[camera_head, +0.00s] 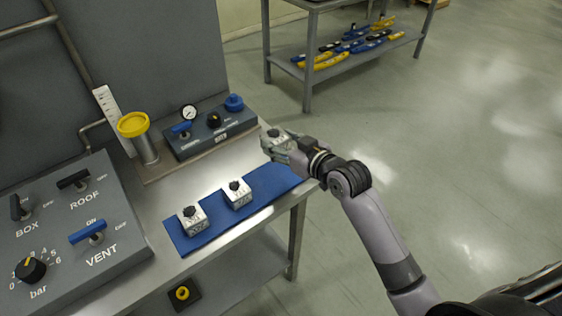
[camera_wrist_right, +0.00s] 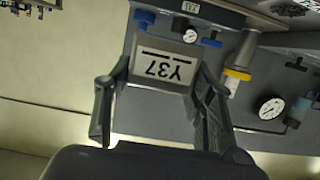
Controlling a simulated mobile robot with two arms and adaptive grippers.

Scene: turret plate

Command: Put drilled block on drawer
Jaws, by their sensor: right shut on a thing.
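My right gripper (camera_head: 292,152) is shut on a light grey block (camera_head: 274,138), held above the right end of the blue mat. In the right wrist view the held block (camera_wrist_right: 163,69) shows a face marked Y37, upside down, between the two fingers of the gripper (camera_wrist_right: 160,84). Two similar metal blocks, a left one (camera_head: 192,219) and a right one (camera_head: 237,193), stand on the blue mat (camera_head: 215,222), each with a dark knob-like top. I cannot tell which block is the drilled one. No drawer is clearly recognisable. My left gripper is out of view.
A switch panel (camera_head: 75,245) with BOX, ROOF and VENT levers stands at the left of the steel table. Behind the mat are a yellow-topped cylinder (camera_head: 134,125) and a control box (camera_head: 210,131) with a gauge. A shelf rack (camera_head: 345,62) stands beyond open floor.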

